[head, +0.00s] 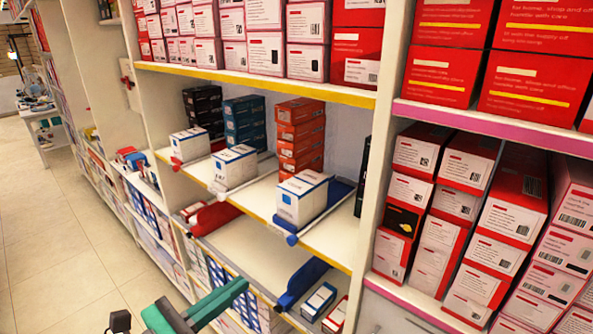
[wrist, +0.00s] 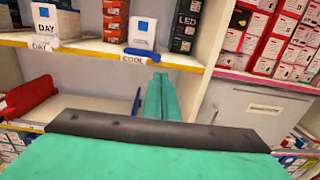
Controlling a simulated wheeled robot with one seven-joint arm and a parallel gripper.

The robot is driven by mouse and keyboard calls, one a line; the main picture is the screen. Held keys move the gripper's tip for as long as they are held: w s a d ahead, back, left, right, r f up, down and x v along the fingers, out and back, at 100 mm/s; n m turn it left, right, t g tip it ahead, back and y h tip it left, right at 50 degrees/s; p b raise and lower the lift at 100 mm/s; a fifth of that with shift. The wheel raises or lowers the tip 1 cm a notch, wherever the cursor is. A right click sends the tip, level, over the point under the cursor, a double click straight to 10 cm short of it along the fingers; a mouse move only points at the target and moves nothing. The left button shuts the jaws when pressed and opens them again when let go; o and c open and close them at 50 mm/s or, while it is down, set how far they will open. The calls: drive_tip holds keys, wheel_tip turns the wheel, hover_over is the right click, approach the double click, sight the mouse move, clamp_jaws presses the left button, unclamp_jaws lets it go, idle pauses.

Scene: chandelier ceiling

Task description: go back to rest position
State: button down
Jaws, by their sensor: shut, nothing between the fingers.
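My gripper (head: 236,292) shows at the bottom of the head view, with teal fingers pointing up and to the right in front of the lower shelves. In the wrist view its teal fingers (wrist: 170,96) reach forward beyond a dark bar and are together, with nothing between them. It is apart from the boxes on the shelf above. The rest of my arm is mostly out of the head view.
A yellow-edged shelf (head: 270,222) holds white-and-blue boxes (head: 301,198), orange boxes (head: 299,138) and dark boxes. Below it is a lower shelf with a blue holder (head: 300,281) and a red holder (head: 216,217). Red boxes (head: 510,205) fill the right shelves. Tiled floor (head: 50,230) is clear at left.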

drive_tip(key=s+d+f+n+t+h, duration=0.4)
drive_tip(key=s+d+n+t, duration=0.3)
drive_tip(key=s+d+n, duration=0.6)
drive_tip(key=s+f+n+g+y, duration=0.2)
drive_tip(key=s+f+n+y, duration=0.3)
drive_tip(key=f+n, duration=0.3)
drive_tip(key=s+d+f+n+g+y, duration=0.1)
drive_tip(key=s+f+n+g+y, duration=0.1)
drive_tip(key=s+f+n+y, duration=0.3)
drive_tip(key=s+d+f+n+g+y, duration=0.1)
drive_tip(key=s+f+n+y, duration=0.4)
drive_tip(key=f+n, duration=0.6)
drive_tip(key=n+g, duration=0.1)
drive_tip(key=n, duration=0.5)
drive_tip(key=shift+s+d+f, duration=0.2)
drive_tip(key=shift+s+f, duration=0.15)
